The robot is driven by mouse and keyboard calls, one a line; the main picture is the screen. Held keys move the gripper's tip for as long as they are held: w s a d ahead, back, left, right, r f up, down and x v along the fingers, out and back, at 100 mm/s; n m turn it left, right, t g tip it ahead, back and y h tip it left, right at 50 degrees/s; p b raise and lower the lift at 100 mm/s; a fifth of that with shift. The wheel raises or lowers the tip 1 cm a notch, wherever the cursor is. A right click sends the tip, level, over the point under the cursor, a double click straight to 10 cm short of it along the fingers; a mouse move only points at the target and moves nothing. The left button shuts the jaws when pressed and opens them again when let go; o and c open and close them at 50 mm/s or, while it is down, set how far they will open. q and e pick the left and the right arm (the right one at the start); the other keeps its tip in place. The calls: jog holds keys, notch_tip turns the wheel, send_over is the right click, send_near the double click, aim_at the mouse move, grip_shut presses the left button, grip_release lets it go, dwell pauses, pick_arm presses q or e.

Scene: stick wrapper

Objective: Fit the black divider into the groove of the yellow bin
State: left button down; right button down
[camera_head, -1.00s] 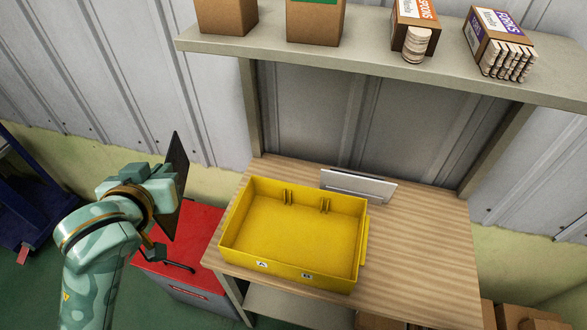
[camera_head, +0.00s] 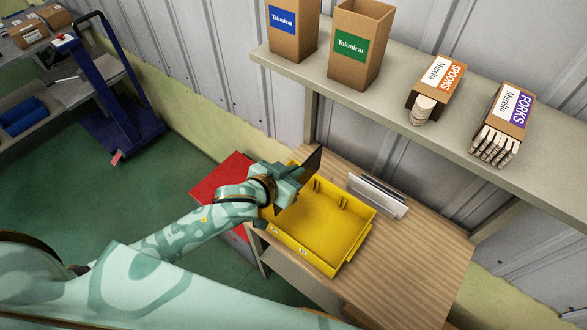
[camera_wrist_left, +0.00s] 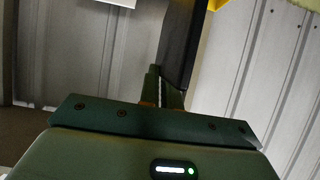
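The yellow bin (camera_head: 330,237) sits on the wooden table. It is open at the top, with grooved ribs on its inner back wall and labels on its front. My left gripper (camera_head: 296,178) is over the bin's left end in the head view. It is shut on the black divider (camera_head: 309,168), a thin dark plate held upright and tilted. In the left wrist view the divider (camera_wrist_left: 182,45) rises from between the gripper's fingers (camera_wrist_left: 168,88). The gripper hides part of the bin's left wall. My right gripper is not in view.
A grey-white plate-like holder (camera_head: 377,196) stands behind the bin on the table (camera_head: 415,245). A shelf (camera_head: 390,95) above carries cardboard boxes, with spoons (camera_head: 437,85) and forks (camera_head: 503,120). A red cabinet (camera_head: 222,175) stands left of the table. The table right of the bin is clear.

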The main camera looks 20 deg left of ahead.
pick_arm(q)
jog(key=shift+r, duration=0.15)
jog(key=shift+f, duration=0.3)
jog(key=shift+a+f+b, duration=0.1)
jog(key=shift+f+b, duration=1.4)
jog(key=shift+f, duration=1.25)
jog(key=shift+r, duration=0.1)
jog(key=shift+p, duration=0.4)
jog(key=shift+p, duration=0.35)
